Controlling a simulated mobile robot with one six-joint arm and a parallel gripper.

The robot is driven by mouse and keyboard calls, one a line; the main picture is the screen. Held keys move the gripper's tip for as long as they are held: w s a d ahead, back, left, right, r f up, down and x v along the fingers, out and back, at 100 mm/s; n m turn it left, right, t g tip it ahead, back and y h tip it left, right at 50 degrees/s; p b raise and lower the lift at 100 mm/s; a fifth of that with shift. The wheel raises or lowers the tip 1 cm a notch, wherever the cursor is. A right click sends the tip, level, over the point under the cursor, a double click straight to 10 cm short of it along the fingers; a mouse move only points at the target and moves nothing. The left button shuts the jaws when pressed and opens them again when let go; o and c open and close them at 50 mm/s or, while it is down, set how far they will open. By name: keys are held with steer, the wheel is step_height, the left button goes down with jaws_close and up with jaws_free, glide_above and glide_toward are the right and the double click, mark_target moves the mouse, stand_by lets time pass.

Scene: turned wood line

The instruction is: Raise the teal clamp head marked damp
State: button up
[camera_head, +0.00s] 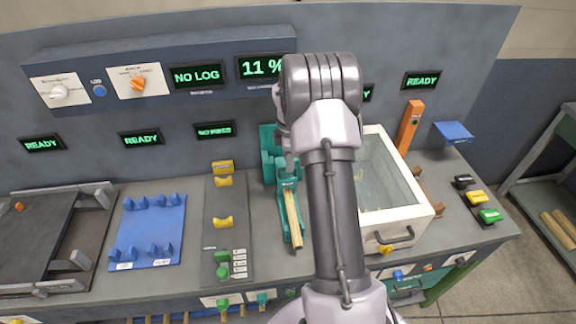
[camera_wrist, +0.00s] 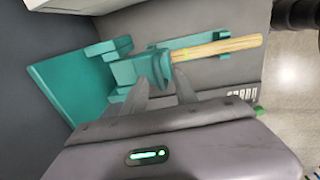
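The teal clamp (camera_head: 268,155) stands at the back of the bench, left of my arm. Its teal clamp head (camera_wrist: 126,72) sits over one end of a pale wooden stick (camera_head: 292,212). In the wrist view the stick (camera_wrist: 220,47) runs from the head to the right along a teal bed (camera_wrist: 222,34). My gripper (camera_wrist: 160,76) is right at the head, its two fingers apart with a teal part of the head between the tips. I cannot tell whether they press on it. In the head view my arm hides the gripper. No damp mark is readable.
A clear-lidded white box (camera_head: 408,217) stands right of my arm. A grey fixture with yellow rests (camera_head: 223,222) and a blue peg board (camera_head: 150,232) lie left. The back panel shows "NO LOG" (camera_head: 197,76) and "11 %" (camera_head: 262,67).

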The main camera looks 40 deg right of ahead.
steer(key=shift+w+d+f, duration=0.1)
steer(key=shift+w+f, duration=0.05)
steer(key=shift+f, duration=0.45)
steer(key=shift+w+d+f, duration=0.1)
steer(key=shift+f, duration=0.5)
steer(key=shift+a, duration=0.1)
jaws_close()
steer(key=shift+r, duration=0.1)
